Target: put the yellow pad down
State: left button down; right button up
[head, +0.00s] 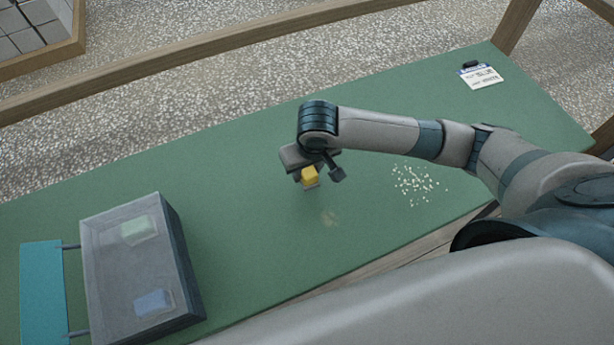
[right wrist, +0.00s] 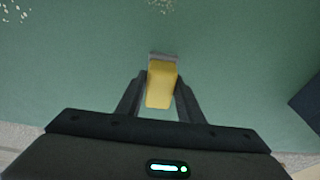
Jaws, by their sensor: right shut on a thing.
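The yellow pad (head: 310,174) is a small yellow block with a grey layer along one side, near the middle of the green table. My right gripper (head: 308,179) is shut on it. In the right wrist view the pad (right wrist: 161,84) sits between the two dark fingers of the right gripper (right wrist: 160,95), with its grey edge at the far end. I cannot tell whether the pad touches the table. My left gripper is not in view.
A clear-topped box (head: 110,262) with a green pad (head: 137,230) and a blue pad (head: 153,302) stands at left, by a teal panel (head: 42,292). White crumbs (head: 414,184) lie right. A label card (head: 482,76) lies at the far right. Green table (head: 240,230) between is mostly clear.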

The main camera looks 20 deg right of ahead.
aim_at(311, 176)
jog(key=shift+s+p+x, duration=0.2)
jog(key=shift+p+x, duration=0.1)
jog(key=shift+x, duration=0.7)
jog(key=shift+s+p+x, duration=0.2)
jog(key=shift+p+x, duration=0.05)
jog(key=shift+x, duration=0.7)
jog(key=shift+f, duration=0.15)
jog(key=o, duration=1.2)
jog(key=shift+c, duration=0.2)
jog(key=b+v, duration=0.2)
jog(key=v, duration=1)
